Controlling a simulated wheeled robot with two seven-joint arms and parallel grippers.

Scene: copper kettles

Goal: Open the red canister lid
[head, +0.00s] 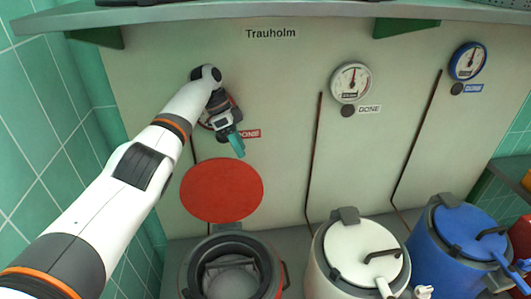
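The red canister (284,278) stands at the bottom, cut off by the frame edge. Its dark round opening shows a grey inside. A flat red disc (222,190), which looks like its lid, stands upright behind the opening, against or close to the wall panel. My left gripper (237,143) is above the disc, in front of the panel, with teal fingertips pointing down and right. It looks apart from the disc. The fingers overlap in this view, so their opening is unclear. My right gripper is not in view.
A white canister (345,246) and a blue canister (468,228) stand to the right with lids down. Gauges (350,82) hang on the panel; my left arm partly hides the one beside the red label (249,134). A shelf (290,12) runs along the top.

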